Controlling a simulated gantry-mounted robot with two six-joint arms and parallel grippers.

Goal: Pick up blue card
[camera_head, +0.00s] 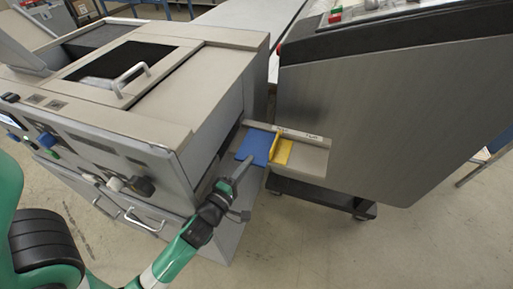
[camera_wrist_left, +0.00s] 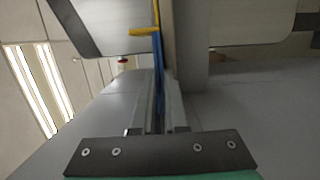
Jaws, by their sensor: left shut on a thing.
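The blue card (camera_head: 256,146) lies in the left part of a shallow beige tray (camera_head: 312,160) in the head view, beside a yellow divider. My left gripper (camera_head: 241,172) reaches in from the lower left and is shut on the card's near edge. In the left wrist view the blue card (camera_wrist_left: 157,50) shows edge-on as a thin strip running up from between the fingers of my left gripper (camera_wrist_left: 158,90). Whether the card touches the tray floor cannot be told. My right gripper is not in view.
A yellow piece (camera_head: 282,152) stands right of the card, and also shows in the wrist view (camera_wrist_left: 144,31). The beige laminator (camera_head: 120,125) is close on the left. A large grey console (camera_head: 390,110) rises behind and right. The floor (camera_head: 330,250) in front is open.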

